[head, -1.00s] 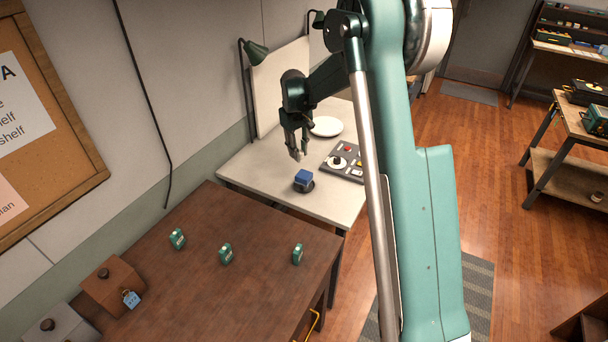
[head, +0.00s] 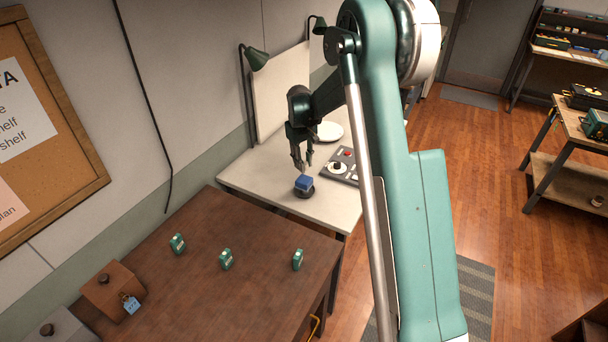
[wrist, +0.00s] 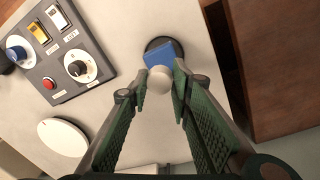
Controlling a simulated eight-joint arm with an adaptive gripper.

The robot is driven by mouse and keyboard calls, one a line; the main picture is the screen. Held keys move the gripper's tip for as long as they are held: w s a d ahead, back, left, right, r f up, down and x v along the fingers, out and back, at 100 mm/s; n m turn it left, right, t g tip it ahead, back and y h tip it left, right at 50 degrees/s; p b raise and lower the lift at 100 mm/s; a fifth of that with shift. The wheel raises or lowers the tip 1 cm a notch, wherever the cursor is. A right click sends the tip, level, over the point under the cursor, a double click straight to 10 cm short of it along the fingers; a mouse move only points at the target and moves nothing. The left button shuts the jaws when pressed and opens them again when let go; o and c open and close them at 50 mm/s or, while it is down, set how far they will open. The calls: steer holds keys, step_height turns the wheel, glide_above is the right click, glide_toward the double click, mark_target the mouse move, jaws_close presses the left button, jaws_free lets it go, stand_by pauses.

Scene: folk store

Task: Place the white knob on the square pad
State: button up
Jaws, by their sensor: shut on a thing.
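The white knob (wrist: 158,82) is round and pale and sits between the fingertips of my gripper (wrist: 159,74) in the wrist view. My gripper, also in the head view (head: 303,167), is shut on it. The blue square pad (wrist: 158,55) rests on a dark round base (wrist: 173,43), just beyond the knob in the wrist view. In the head view the pad (head: 304,183) lies just below the fingertips. The knob partly covers the pad in the wrist view; I cannot tell whether they touch.
A grey control panel (wrist: 66,50) with dials, switches and a red button stands beside the pad on the pale table (head: 250,180). A white round plate (head: 329,131) lies farther back. A brown table (head: 190,280) with several small green items stands in front.

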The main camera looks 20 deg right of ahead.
mark_target(304, 179)
steer(key=shift+f, duration=1.05)
steer(key=shift+f, duration=0.1)
steer(key=shift+f, duration=1.8)
steer(key=shift+f, duration=0.1)
steer(key=o, duration=0.8)
steer(key=shift+c, duration=0.2)
steer(key=r, duration=1.2)
steer(key=shift+s+a+r, duration=0.1)
steer(key=shift+s+a, duration=0.05)
steer(key=shift+a, duration=0.25)
